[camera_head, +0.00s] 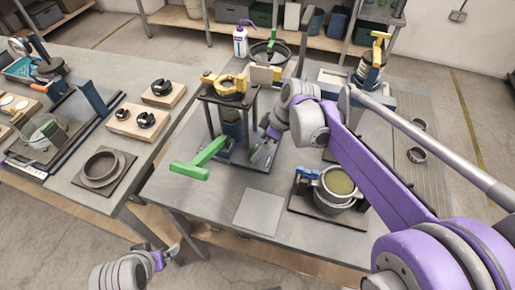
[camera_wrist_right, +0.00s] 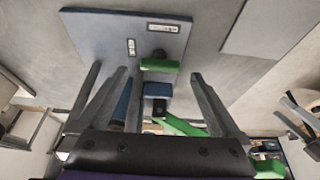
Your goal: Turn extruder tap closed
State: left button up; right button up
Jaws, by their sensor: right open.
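The extruder is a dark upright frame with a yellow ring (camera_head: 228,88) on top and a blue cylinder (camera_head: 232,124) inside. A long green handle (camera_head: 203,160) sticks out at its front left. In the right wrist view a short green bar (camera_wrist_right: 160,65), likely the tap, sits on a dark knob over a labelled grey plate (camera_wrist_right: 85,30). My right gripper (camera_head: 260,152) is beside the frame, low over its base. In the right wrist view its open fingers (camera_wrist_right: 158,78) stand on either side of the green bar; contact cannot be told. My left gripper (camera_head: 160,254) hangs low in front of the tables.
A pot (camera_head: 340,186) stands on a dark board to the right. A flat grey sheet (camera_head: 259,211) lies at the table's front. A second table at left holds wooden blocks (camera_head: 138,120) and a dark ring (camera_head: 103,168). My right arm covers much of the table's right side.

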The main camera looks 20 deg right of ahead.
jog(key=shift+x, duration=1.55)
jog(key=shift+c, duration=0.2)
jog(key=c, duration=1.3)
jog(key=shift+o, duration=0.2)
